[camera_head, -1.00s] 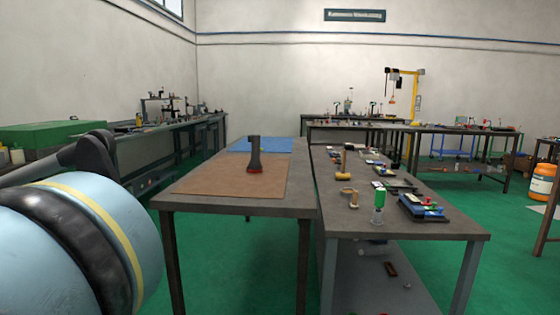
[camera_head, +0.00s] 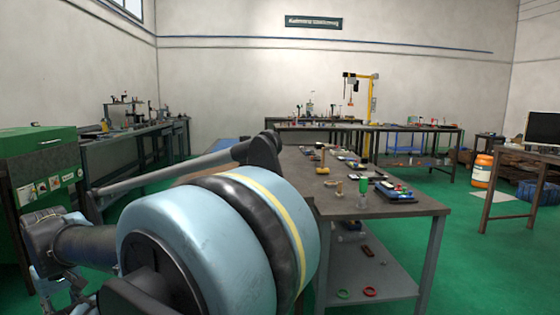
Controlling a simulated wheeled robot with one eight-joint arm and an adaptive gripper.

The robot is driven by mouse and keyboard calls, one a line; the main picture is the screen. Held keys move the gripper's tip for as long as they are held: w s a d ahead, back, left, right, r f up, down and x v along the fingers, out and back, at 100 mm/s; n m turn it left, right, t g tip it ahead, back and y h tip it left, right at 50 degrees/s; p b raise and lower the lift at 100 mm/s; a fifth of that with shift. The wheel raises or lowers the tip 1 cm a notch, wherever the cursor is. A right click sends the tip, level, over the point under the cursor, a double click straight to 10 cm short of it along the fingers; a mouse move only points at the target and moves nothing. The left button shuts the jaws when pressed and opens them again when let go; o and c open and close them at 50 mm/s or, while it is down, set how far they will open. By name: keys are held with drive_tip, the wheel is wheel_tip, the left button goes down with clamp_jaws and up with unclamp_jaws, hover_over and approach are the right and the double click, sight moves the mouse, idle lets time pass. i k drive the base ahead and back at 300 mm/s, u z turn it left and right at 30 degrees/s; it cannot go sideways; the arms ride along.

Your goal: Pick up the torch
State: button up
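The torch is not visible in the current head view. My own large pale-blue arm joint and dark link cover most of the left table, where a dark upright torch-like object with a red base stood on a brown mat a second ago. My arm reaches to the lower left. Its fingertips cannot be made out, so I cannot tell how my gripper stands.
A green cabinet (camera_head: 45,165) stands at the left. An orange container (camera_head: 482,170) is on the floor at right. Green floor is open at right.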

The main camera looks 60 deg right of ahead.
sight(242, 138)
drive_tip(key=z, duration=2.1)
